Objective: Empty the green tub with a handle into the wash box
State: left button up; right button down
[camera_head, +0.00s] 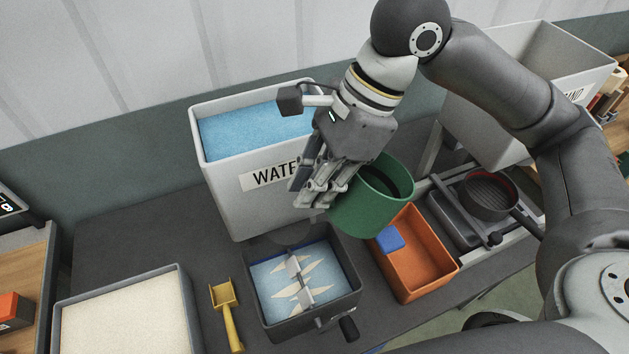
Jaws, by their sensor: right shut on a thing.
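The green tub (368,208) hangs from my right gripper (322,196), which is shut on it at its left side. The tub is held above the bench between the water bin and the orange tray, slightly tilted. Its inside looks dark and I cannot tell what it holds. The fingers hide its handle. A dark grey box (267,323) with blue water, pale paddles and a crank stands below and to the left of the tub; it looks like the wash box. My left gripper is not in view.
A white bin (225,195) marked WATER stands behind the paddle box. An orange tray (426,272) holds a blue block (389,238). A yellow scoop (226,305), a tray of pale material (66,301) and a round sieve (490,194) lie around. A grey bin (497,113) stands behind my right arm.

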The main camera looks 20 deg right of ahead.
jog(key=shift+w+a+r+h, duration=0.1)
jog(key=shift+a+r+h, duration=0.1)
jog(key=shift+a+h, duration=0.2)
jog(key=shift+d, duration=0.1)
jog(key=shift+d, duration=0.1)
jog(key=shift+d+r+h, duration=0.1)
jog(key=shift+d+h, duration=0.1)
jog(key=shift+h, duration=0.1)
jog(key=shift+a+r+h, duration=0.1)
jog(key=shift+a+h, duration=0.1)
jog(key=shift+h, duration=0.2)
jog(key=shift+r+h, duration=0.15)
jog(key=shift+h, duration=0.15)
jog(key=shift+d+r+h, duration=0.15)
jog(key=shift+h, duration=0.25)
jog(key=shift+r+h, duration=0.15)
jog(key=shift+h, duration=0.55)
